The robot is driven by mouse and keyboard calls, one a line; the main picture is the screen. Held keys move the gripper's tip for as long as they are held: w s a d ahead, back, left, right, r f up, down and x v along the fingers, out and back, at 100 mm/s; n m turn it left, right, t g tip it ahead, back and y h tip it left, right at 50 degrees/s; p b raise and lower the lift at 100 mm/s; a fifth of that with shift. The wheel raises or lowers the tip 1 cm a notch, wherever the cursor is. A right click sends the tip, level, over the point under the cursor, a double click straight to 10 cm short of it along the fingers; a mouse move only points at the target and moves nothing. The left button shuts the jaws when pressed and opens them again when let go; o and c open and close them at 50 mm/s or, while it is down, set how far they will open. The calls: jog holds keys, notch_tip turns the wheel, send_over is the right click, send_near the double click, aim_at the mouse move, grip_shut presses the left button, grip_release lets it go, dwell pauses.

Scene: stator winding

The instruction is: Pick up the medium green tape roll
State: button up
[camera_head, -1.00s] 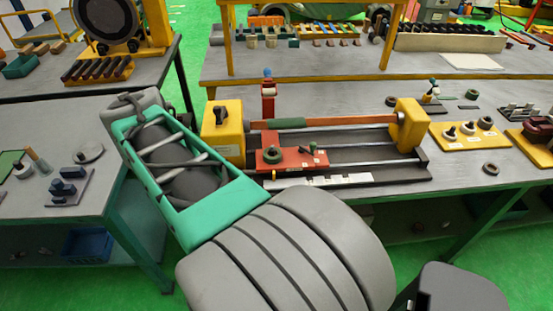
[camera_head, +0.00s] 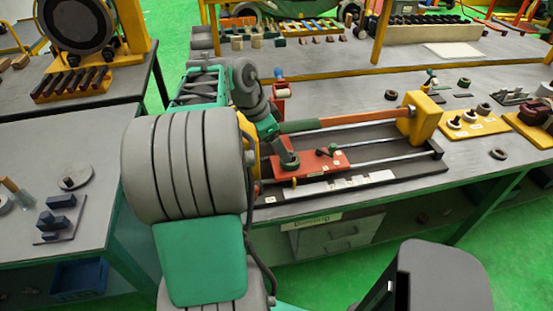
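A dark green ring-shaped roll (camera_head: 289,163) lies on the left part of the red carriage (camera_head: 325,167) of the winding machine. Other small dark rings lie on the bench to the right, one (camera_head: 391,95) near the back and one (camera_head: 499,154) at the front right; their exact colours are hard to tell. My arm reaches over the left end of the machine. My gripper (camera_head: 280,148) points down just above the dark green roll. Its fingers are small and partly hidden, so I cannot tell whether they touch the roll or how wide they stand.
An orange bar (camera_head: 355,118) runs along the machine to a yellow end block (camera_head: 421,118). A green-tipped lever stands on the carriage beside the roll. A yellow board (camera_head: 470,122) with several rolls on pegs lies at right. My arm hides the machine's left yellow block.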

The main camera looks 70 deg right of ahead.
jog(key=x, duration=0.3)
jog(key=p+x, duration=0.1)
jog(key=x, duration=0.3)
jog(key=shift+s+d+r, duration=0.1)
jog(key=shift+s+d, duration=0.1)
jog(key=shift+s, duration=0.05)
jog(key=c, duration=1.5)
